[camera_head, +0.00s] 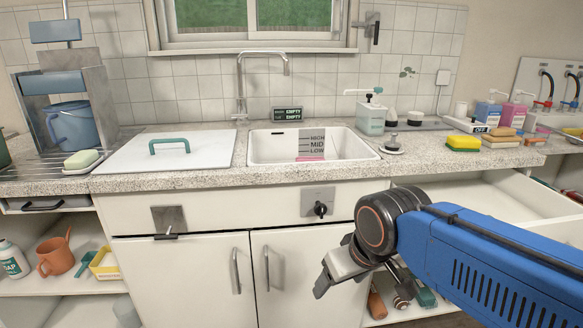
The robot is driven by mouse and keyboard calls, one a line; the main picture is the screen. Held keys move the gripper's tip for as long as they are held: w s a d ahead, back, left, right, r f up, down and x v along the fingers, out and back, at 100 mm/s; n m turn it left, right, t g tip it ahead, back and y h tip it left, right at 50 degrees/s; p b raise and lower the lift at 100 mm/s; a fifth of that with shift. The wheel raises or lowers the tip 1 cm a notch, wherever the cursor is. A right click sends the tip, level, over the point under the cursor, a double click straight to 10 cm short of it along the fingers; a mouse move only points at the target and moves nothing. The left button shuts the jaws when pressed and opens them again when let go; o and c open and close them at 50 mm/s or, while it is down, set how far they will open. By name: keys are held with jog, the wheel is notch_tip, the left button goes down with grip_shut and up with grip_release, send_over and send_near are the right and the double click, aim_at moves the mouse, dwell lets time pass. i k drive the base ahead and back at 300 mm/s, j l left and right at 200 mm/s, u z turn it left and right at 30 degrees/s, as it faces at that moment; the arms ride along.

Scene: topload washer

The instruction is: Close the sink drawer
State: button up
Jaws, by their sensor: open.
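A white drawer (530,197) under the counter at the right stands pulled out. Its inside shows as bare and pale. The white sink (262,148) is set in the counter to the left of the drawer.
Two closed cabinet doors (205,275) with upright handles are behind my gripper. A panel with a black knob (320,209) is above them. Sponges (463,143) and bottles stand on the counter (430,160) above the drawer. Open shelves (60,285) at the left hold a jug and bottle.

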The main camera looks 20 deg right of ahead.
aim_at(508, 196)
jog(key=i+j+z, duration=0.1)
jog(key=j+z, duration=0.25)
jog(key=z, duration=0.15)
jog(key=j+z, duration=0.45)
jog(key=l+z, duration=0.4)
jog(key=i+l+z, duration=0.1)
jog(key=l+z, duration=0.15)
jog(key=z, duration=0.15)
